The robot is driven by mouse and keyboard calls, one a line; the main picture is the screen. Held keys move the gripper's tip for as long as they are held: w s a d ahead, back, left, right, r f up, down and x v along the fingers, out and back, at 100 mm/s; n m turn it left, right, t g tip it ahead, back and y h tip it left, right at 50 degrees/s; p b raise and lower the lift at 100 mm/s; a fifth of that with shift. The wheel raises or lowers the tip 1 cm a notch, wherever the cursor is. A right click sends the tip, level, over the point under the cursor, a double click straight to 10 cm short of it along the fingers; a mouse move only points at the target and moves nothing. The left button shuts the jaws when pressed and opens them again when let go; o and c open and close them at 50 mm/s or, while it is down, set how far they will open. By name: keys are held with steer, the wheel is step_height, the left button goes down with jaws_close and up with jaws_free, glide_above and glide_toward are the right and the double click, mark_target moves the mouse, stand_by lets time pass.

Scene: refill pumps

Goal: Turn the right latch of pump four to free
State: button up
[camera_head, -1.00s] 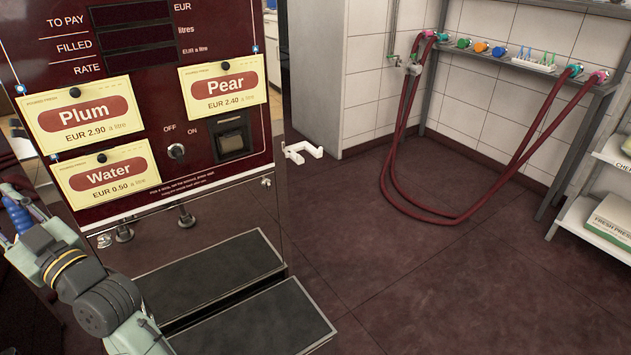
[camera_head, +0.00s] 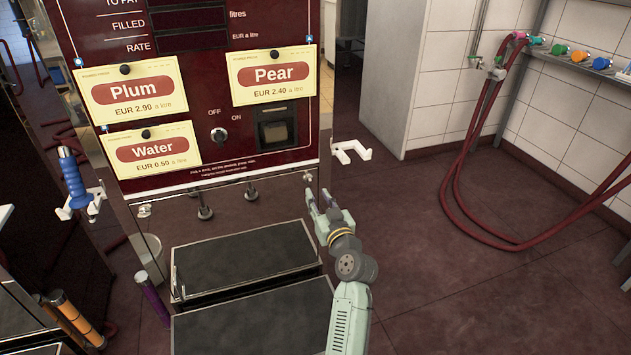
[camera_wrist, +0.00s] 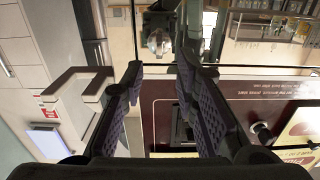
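The dark red pump (camera_head: 215,133) carries Plum, Pear and Water cards; no pump number is readable. A small metal latch (camera_head: 308,177) sits at the lower right corner of its front, and another latch (camera_head: 145,211) sits at the lower left corner. My gripper (camera_head: 321,197) is just below and right of the right latch, apart from it. In the wrist view my gripper (camera_wrist: 160,75) is open, with nothing between its fingers. A shiny metal piece, apparently the right latch (camera_wrist: 158,41), shows beyond the fingertips. Its turned position is too small to tell.
A white bracket (camera_head: 350,152) juts from the pump's right side, close to my gripper. A blue nozzle (camera_head: 73,180) hangs at the left. Dark trays (camera_head: 245,258) lie below the panel. Red hoses (camera_head: 462,190) loop at the right. The floor between is clear.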

mark_target(310, 182)
steer(key=p+x, duration=0.1)
steer(key=x, duration=0.6)
steer(key=shift+c, duration=0.5)
steer(key=shift+d, duration=0.1)
jaws_close()
